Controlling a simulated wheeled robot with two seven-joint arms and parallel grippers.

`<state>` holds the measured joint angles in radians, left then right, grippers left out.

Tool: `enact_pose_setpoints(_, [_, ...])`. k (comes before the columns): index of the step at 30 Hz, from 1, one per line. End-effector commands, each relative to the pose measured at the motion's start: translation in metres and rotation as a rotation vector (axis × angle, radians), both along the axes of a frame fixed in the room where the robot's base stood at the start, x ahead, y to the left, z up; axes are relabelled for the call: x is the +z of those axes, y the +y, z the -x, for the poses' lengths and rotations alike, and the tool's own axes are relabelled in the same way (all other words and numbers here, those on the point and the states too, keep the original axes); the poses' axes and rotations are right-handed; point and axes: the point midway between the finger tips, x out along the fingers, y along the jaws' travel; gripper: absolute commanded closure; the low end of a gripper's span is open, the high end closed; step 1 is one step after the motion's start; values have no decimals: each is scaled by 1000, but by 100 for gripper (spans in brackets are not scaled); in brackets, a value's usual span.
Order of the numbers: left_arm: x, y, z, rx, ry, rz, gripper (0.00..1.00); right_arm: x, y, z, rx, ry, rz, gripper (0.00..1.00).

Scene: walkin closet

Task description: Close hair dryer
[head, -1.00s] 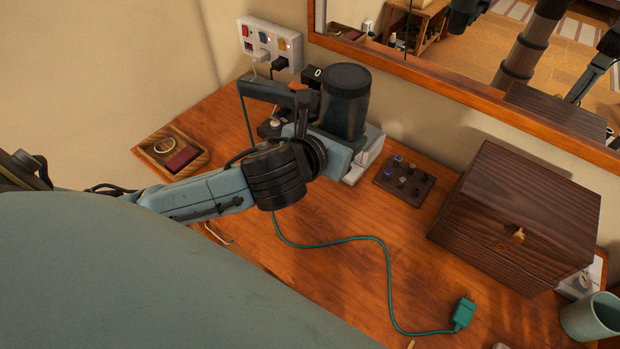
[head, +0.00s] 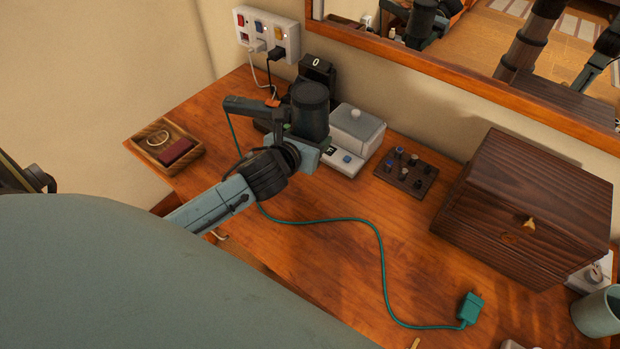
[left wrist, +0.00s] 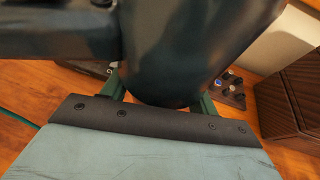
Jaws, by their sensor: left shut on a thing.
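The hair dryer (head: 310,110) is dark, with an upright barrel and a handle (head: 250,107) that sticks out to the left from it, unfolded. It appears held above the back left of the desk. My left gripper (head: 308,150) is shut on the barrel; the left wrist view shows the barrel (left wrist: 190,45) between the teal fingers and the handle (left wrist: 55,38) at the upper left. A teal cord (head: 345,221) runs from the handle across the desk to a teal plug (head: 468,308) at the front right. My right gripper is not in view.
A power strip (head: 266,34) is on the wall behind. A white lidded box (head: 357,128) stands right of the dryer, then a small dark peg board (head: 405,172) and a large wooden box (head: 525,205). A wooden tray (head: 163,147) lies left. The front middle desk is mostly clear.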

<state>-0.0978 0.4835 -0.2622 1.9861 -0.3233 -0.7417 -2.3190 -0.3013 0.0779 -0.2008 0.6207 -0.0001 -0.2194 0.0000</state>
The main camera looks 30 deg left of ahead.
Motion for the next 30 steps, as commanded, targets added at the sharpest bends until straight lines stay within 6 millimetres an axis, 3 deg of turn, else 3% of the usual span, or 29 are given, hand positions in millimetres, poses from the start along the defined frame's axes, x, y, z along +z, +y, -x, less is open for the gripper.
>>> enact_pose_setpoints(10, [-53, -1, 0, 2, -1, 1, 100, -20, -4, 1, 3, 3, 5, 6])
enact_pose_setpoints(17, [-61, 0, -1, 0, -5, -1, 100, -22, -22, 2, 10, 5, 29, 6])
enact_pose_setpoints(24, [-62, 0, -1, -1, -4, 0, 100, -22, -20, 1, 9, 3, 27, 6])
enact_pose_setpoints(30, [-88, -1, 0, 1, -1, 3, 100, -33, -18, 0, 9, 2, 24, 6])
